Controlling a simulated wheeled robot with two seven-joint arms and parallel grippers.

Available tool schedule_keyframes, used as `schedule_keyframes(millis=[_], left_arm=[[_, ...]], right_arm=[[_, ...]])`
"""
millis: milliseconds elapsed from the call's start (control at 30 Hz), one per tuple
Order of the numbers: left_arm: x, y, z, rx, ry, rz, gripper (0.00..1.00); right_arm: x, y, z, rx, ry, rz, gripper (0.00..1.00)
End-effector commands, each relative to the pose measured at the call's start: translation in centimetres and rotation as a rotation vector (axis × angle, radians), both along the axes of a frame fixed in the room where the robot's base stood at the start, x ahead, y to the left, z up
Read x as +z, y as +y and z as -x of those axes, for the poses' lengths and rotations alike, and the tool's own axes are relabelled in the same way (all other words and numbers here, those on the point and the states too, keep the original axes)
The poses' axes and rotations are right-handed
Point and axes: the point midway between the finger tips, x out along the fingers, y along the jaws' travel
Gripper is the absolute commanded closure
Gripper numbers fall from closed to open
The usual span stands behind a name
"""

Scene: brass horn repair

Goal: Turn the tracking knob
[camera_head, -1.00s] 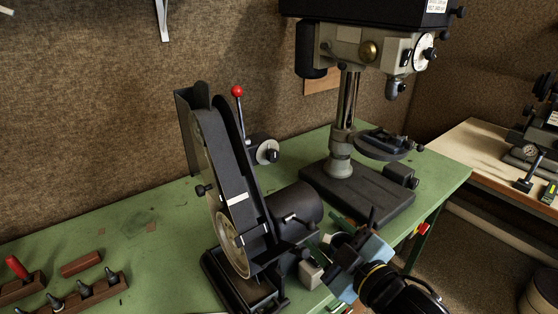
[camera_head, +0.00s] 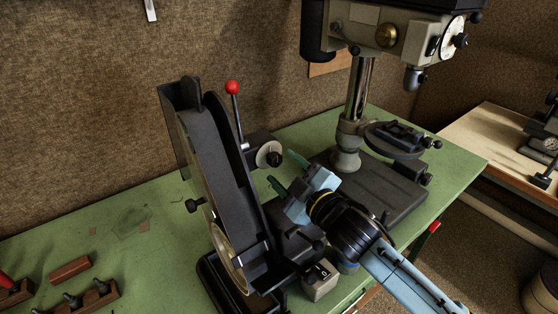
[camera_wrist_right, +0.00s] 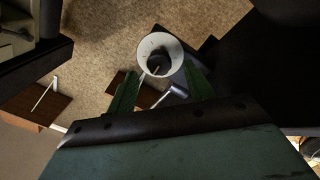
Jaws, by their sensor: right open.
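The belt grinder (camera_head: 215,165) stands on the green bench. On its right side, below a red-ball lever, is a black knob on a pale round dial (camera_head: 270,154), likely the tracking knob. My right gripper (camera_head: 287,172) is open and empty, its green fingers pointing left toward this knob from just right of it. In the right wrist view, the dial with its dark knob (camera_wrist_right: 160,60) appears beyond and between the open fingertips (camera_wrist_right: 163,77). The fingers look apart from the knob. My left gripper is out of view.
The drill press (camera_head: 358,110) stands close behind and right of my right gripper. The red-ball lever (camera_head: 232,88) rises above the knob. A small grey box (camera_head: 320,280) sits beside the grinder.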

Motion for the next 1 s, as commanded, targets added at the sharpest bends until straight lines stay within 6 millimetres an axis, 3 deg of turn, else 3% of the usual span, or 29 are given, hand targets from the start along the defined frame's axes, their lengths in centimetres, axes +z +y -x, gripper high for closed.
schedule_keyframes(millis=[167, 600, 933, 1000], left_arm=[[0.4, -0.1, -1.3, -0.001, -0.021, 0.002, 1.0], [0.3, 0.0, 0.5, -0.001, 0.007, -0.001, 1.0], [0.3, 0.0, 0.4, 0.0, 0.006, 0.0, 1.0], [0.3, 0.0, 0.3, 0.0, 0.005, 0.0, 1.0]], right_arm=[[0.0, 1.2, -1.7, 0.0, 0.001, -0.001, 0.48], [0.0, 1.6, -2.4, 0.0, 0.0, 0.0, 0.48], [0.0, 1.6, -2.4, -0.001, 0.001, 0.0, 0.91], [0.0, 1.6, -2.4, -0.001, 0.001, 0.0, 0.92]])
